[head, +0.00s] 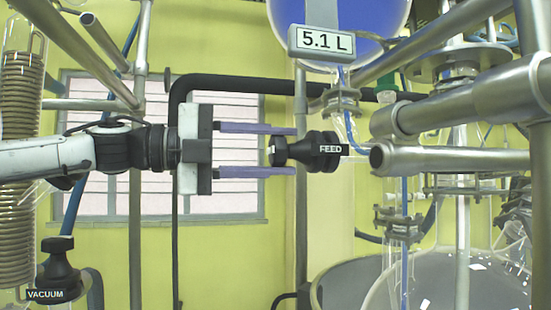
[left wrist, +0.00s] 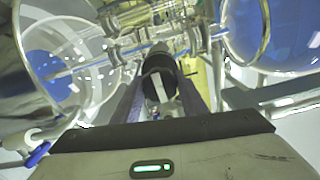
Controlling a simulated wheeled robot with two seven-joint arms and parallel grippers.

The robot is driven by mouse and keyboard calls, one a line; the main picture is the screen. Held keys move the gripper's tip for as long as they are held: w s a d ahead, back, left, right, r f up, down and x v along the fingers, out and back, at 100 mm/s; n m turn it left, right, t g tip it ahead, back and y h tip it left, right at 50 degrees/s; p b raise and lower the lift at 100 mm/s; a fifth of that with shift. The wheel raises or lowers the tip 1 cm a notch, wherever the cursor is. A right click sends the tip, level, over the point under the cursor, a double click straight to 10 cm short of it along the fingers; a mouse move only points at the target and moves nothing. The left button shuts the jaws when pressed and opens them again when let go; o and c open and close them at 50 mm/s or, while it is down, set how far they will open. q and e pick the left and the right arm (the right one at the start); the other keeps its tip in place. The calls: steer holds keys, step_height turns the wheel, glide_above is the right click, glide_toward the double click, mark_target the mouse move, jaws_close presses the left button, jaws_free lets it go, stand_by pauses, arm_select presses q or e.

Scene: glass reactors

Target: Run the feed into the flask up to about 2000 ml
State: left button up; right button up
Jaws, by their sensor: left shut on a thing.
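The black feed valve knob (head: 318,151), labelled FEED, sits at the centre of the head view. My left gripper (head: 292,150) reaches it from the left, its two purple fingers above and below the knob's rear end, shut on it. The knob also shows between the fingers in the left wrist view (left wrist: 158,65). The feed vessel (head: 350,18) above holds blue liquid, and its display (head: 325,43) reads 5.1 L. The large glass flask (head: 450,285) is at the lower right, partly cut off; I cannot read a level in it. My right gripper is not in view.
Steel frame tubes (head: 470,105) cross close to the right of the knob. A black vacuum knob (head: 57,270) and a coiled condenser (head: 20,120) stand at the left. A window (head: 110,170) is on the yellow wall behind.

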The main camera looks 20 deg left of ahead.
arm_select(q)
steer(key=m+b, duration=0.1)
steer(key=m, duration=0.3)
steer(key=shift+f+m+b, duration=0.15)
steer(key=shift+m+b, duration=0.15)
steer(key=m+b, duration=0.1)
steer(key=m, duration=0.2)
steer(key=shift+m, duration=0.4)
steer(key=m+b, duration=0.1)
steer(key=m, duration=0.1)
steer(key=shift+m, duration=0.3)
steer(key=m, duration=0.3)
steer(key=shift+m+b, duration=0.3)
steer(key=shift+b, duration=0.1)
steer(key=m, duration=0.4)
steer(key=shift+b, duration=0.4)
steer(key=shift+m, duration=1)
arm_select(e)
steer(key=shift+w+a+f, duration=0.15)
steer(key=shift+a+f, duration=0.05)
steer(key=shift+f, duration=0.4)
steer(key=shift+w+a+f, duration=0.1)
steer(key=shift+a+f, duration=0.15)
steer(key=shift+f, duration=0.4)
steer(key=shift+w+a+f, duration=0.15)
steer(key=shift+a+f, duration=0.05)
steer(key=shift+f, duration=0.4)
arm_select(q)
steer(key=o, duration=1.1)
steer(key=shift+c, duration=0.2)
